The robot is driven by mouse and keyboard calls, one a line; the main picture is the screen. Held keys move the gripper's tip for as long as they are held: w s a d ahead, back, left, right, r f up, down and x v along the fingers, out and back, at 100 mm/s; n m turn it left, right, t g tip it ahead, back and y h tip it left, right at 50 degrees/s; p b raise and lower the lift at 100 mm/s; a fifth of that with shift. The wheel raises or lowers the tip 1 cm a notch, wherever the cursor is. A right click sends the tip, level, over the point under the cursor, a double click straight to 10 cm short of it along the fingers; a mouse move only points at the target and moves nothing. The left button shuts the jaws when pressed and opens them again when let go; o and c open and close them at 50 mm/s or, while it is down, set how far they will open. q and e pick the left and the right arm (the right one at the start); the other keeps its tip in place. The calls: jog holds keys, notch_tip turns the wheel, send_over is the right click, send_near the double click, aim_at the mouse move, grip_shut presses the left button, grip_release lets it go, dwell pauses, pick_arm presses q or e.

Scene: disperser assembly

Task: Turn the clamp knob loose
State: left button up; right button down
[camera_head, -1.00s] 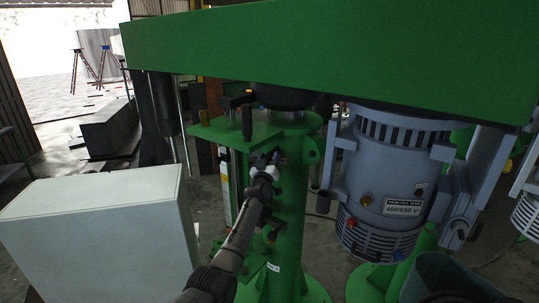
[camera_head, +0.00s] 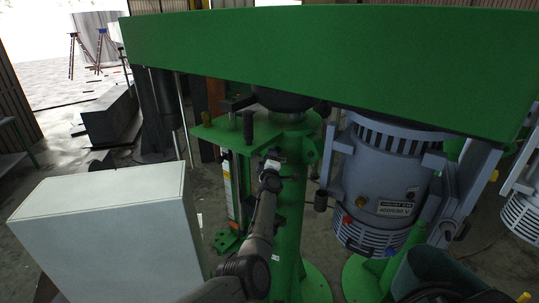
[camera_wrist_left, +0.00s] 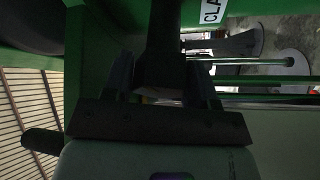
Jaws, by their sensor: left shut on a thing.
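My left gripper (camera_head: 270,157) is at the green column (camera_head: 290,210), below the green bracket plate. In the left wrist view, its two dark fingers (camera_wrist_left: 160,72) are closed on either side of a dark bar, which looks like the clamp knob (camera_wrist_left: 165,40). In the head view the knob is mostly hidden behind the gripper. A white label (camera_wrist_left: 211,10) reading "CLA" is partly seen beside it. The wrist view is dark, so how far the knob is turned cannot be told. My right gripper is not in view.
A green beam (camera_head: 330,55) spans overhead. A black upright handle (camera_head: 248,126) stands on the bracket just above the gripper. A grey motor (camera_head: 380,180) hangs to the right. A pale box cabinet (camera_head: 110,235) stands at the left, close to my arm.

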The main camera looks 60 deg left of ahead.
pick_arm(q)
jog(key=shift+n+g+p, duration=0.3)
jog(key=shift+n+p, duration=0.5)
jog(key=shift+n, duration=0.4)
jog(key=o, duration=0.9)
jog(key=shift+s+d+p, duration=0.25)
jog(key=shift+d+p, duration=0.1)
jog(key=shift+d, duration=0.25)
jog(key=v, duration=1.2)
jog(key=shift+s+d, duration=0.15)
jog(key=shift+s, duration=0.15)
